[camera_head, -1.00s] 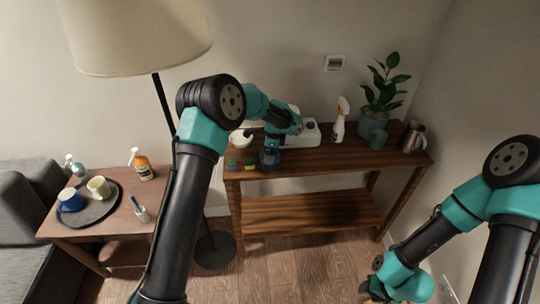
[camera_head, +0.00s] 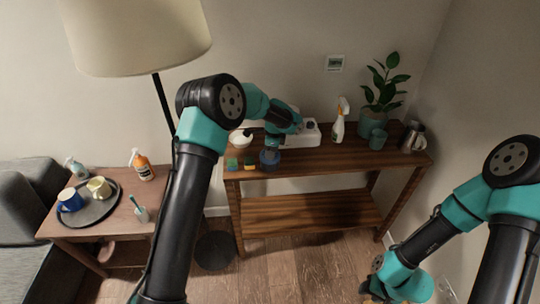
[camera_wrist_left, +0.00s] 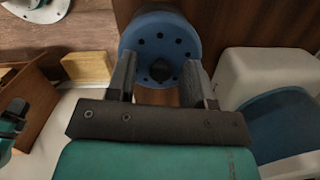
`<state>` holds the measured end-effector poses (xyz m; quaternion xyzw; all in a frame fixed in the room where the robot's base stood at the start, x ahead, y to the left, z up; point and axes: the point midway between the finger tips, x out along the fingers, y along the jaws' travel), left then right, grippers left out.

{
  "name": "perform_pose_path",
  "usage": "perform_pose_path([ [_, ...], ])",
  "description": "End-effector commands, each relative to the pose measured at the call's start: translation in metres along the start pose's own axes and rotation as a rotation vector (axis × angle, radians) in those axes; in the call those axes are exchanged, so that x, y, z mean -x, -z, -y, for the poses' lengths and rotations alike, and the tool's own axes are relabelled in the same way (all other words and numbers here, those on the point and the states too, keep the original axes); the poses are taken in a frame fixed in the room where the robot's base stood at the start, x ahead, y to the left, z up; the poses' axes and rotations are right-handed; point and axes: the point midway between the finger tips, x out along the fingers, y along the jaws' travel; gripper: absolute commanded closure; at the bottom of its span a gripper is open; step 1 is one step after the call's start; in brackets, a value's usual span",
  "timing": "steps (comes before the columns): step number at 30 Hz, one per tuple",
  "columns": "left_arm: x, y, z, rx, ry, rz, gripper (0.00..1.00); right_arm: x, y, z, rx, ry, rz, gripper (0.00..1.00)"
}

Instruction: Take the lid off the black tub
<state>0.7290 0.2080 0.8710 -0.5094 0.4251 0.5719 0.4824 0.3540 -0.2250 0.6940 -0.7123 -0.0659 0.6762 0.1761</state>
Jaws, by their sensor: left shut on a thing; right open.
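A blue round piece (camera_wrist_left: 160,48) with a ring of dark holes and a dark knob in its middle sits between the fingers of my left gripper (camera_wrist_left: 161,75) in the left wrist view. In the head view the same blue piece (camera_head: 269,158) is at the front edge of the wooden shelf's top, below my left wrist. My left gripper is shut on it; the exact contact is hard to see. I cannot clearly make out a black tub apart from it. My right gripper (camera_head: 378,287) is open and low at the lower right, away from the shelf.
On the wooden shelf (camera_head: 330,160) stand a spray bottle (camera_head: 339,122), a potted plant (camera_head: 376,105), a metal jug (camera_head: 413,138) and a white box (camera_head: 308,137). Small coloured blocks (camera_head: 241,164) lie left of the blue piece. The front right of the top is clear.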

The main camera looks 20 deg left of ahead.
Motion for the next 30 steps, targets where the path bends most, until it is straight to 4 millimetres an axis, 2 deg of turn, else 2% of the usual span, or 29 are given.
perform_pose_path([
  [1, -0.006, 0.000, -0.003, -0.001, -0.011, 0.002, 0.75, 0.000, 0.000, 0.000, 0.000, 0.000, 0.000, 0.57],
  [11, -0.005, -0.001, -0.003, -0.001, -0.014, 0.003, 0.75, 0.000, 0.000, 0.000, 0.000, 0.000, 0.000, 0.57],
  [12, -0.003, -0.001, -0.003, 0.000, -0.014, 0.003, 0.81, 0.000, 0.000, 0.000, 0.000, 0.000, 0.000, 0.57],
  [13, -0.001, -0.001, -0.003, 0.000, -0.014, 0.003, 0.95, 0.000, 0.000, 0.000, 0.000, 0.000, 0.000, 0.57],
  [14, 0.002, -0.002, -0.003, 0.000, -0.013, 0.002, 1.00, 0.000, 0.000, 0.000, 0.000, 0.000, 0.000, 0.57],
  [22, 0.032, -0.005, -0.004, -0.001, -0.008, 0.002, 1.00, 0.000, 0.000, 0.000, 0.000, 0.000, 0.000, 0.57],
  [30, 0.037, -0.001, -0.038, -0.003, -0.006, 0.002, 1.00, 0.000, 0.000, 0.000, 0.000, 0.000, 0.000, 0.57],
])
